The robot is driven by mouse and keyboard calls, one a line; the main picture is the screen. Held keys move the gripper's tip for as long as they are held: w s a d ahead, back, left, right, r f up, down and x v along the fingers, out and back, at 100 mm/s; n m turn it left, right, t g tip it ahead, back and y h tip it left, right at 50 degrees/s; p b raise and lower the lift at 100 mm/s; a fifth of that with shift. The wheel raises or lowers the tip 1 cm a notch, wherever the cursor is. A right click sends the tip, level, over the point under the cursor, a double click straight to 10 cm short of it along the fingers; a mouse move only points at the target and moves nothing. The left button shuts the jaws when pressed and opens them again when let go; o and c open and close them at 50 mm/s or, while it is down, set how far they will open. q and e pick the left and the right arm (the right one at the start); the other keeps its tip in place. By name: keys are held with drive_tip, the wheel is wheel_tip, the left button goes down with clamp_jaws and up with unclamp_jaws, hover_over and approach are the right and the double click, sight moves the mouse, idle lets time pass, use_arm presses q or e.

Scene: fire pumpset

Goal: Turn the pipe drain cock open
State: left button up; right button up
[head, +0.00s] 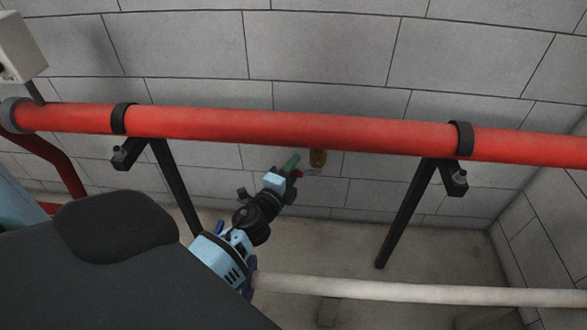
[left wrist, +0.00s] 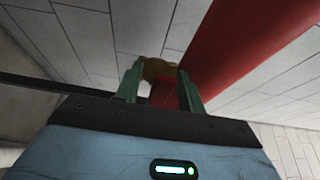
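The pipe drain cock (head: 318,158) is a small brass fitting hanging under the red pipe (head: 280,129). In the left wrist view the brass body (left wrist: 157,70) shows just beyond the fingertips. A small red part (head: 297,174), perhaps its handle, shows beside my fingers in the head view. My left gripper (head: 293,166) is just left of the cock, below the pipe. In the left wrist view its green fingers (left wrist: 161,84) stand apart, with red between them; I cannot tell whether this is handle or pipe, or whether they touch it. My right gripper is not in view.
Black brackets with slanted legs (head: 404,215) hold the pipe on both sides of the cock. A grey block wall (head: 320,45) stands close behind. A pale pipe (head: 420,291) runs low in front. A white box (head: 18,48) is at upper left.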

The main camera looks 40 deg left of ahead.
use_arm(q)
drive_tip(key=shift+w, duration=0.15)
clamp_jaws()
drive_tip(key=shift+a, duration=0.1)
idle(0.3)
